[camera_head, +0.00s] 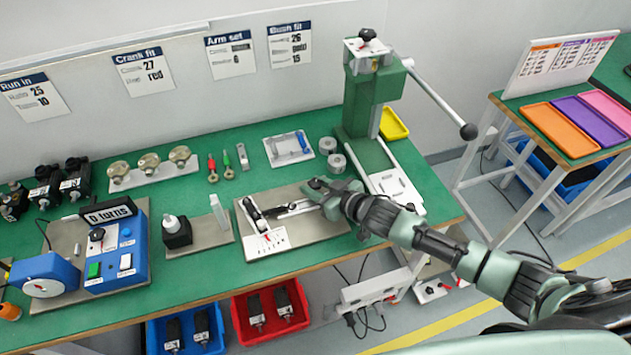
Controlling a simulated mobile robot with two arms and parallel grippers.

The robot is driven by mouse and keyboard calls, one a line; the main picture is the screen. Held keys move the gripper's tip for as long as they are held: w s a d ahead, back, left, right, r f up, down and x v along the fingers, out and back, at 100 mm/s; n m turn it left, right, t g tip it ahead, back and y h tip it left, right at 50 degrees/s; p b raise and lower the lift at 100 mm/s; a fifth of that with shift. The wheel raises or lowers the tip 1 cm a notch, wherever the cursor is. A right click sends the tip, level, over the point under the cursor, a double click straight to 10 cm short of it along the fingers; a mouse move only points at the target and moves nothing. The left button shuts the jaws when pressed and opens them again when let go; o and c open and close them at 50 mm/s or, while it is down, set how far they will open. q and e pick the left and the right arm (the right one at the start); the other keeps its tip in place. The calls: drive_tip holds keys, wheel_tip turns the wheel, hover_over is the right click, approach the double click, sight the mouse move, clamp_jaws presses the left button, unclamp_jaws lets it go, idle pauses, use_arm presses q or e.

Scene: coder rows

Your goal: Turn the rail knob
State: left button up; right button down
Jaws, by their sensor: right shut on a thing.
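A rail fixture stands on a beige base plate (330,229) in the middle of the green bench. Its dark rail (293,209) runs from a small upright lever (256,213) at the left toward my right gripper. My right gripper (319,189) comes in from the right and is shut at the right end of the rail, on what appears to be the rail knob. The jaws mostly hide the knob, so I cannot tell its angle. My left gripper is not in view.
A green press (372,102) with a long lever (440,101) stands behind my right gripper. A blue control box (123,255) is at the left. Red (270,314) and blue bins sit below the bench edge.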

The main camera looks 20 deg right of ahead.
drive_tip(key=shift+w+a+r+n+g+y, duration=0.1)
drive_tip(key=shift+n+g+y, duration=0.15)
drive_tip(key=shift+n+y, duration=0.3)
drive_tip(key=shift+a+r+n+g+y, duration=0.1)
drive_tip(key=shift+n+g+y, duration=0.15)
drive_tip(key=shift+n+y, duration=0.25)
drive_tip(key=shift+d+f+b, duration=0.1)
drive_tip(key=shift+b, duration=0.2)
drive_tip(key=shift+y, duration=0.25)
drive_tip(key=c, duration=1)
unclamp_jaws()
drive_tip(key=shift+d, duration=0.1)
